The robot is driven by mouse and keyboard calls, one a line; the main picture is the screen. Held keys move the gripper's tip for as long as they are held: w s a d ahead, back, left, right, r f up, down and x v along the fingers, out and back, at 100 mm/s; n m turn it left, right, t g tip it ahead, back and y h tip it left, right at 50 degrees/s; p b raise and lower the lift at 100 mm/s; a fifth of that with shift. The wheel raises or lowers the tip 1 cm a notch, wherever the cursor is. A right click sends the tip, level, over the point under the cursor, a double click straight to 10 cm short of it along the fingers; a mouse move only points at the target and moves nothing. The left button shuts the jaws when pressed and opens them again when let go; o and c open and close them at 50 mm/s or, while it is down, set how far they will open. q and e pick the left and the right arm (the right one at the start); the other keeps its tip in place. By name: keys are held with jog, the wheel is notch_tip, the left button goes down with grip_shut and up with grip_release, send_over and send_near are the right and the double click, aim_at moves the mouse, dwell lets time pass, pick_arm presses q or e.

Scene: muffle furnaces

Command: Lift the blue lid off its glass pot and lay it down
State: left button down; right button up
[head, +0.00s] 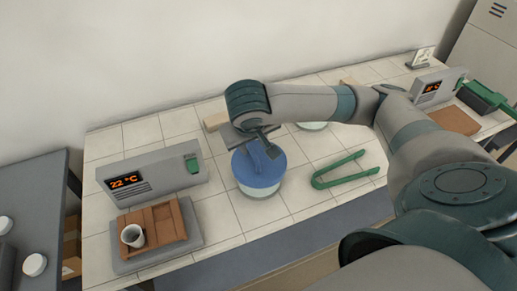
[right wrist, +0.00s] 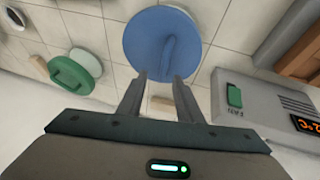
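The blue lid (head: 262,172) sits on its glass pot (head: 262,192) on the tiled bench, right of the left furnace. In the right wrist view the lid (right wrist: 145,40) is a blue disc with a raised bar handle (right wrist: 168,52). My right gripper (head: 262,140) is above the lid, partly hidden by its own wrist. In the wrist view its two fingers (right wrist: 161,78) are apart, pointing at the lid, with the handle just beyond and between their tips. Contact cannot be told. My left gripper is not in view.
Green tongs (head: 345,171) lie right of the pot. Bare tiles (head: 228,215) lie left of the pot.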

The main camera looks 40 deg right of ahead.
aim_at(251, 150)
jog(key=shift+w+f, duration=0.2)
jog(key=shift+f, duration=0.55)
jog(key=shift+p+x, duration=0.3)
jog(key=shift+x, duration=1.4)
jog(key=shift+w+a, duration=0.1)
grip_shut()
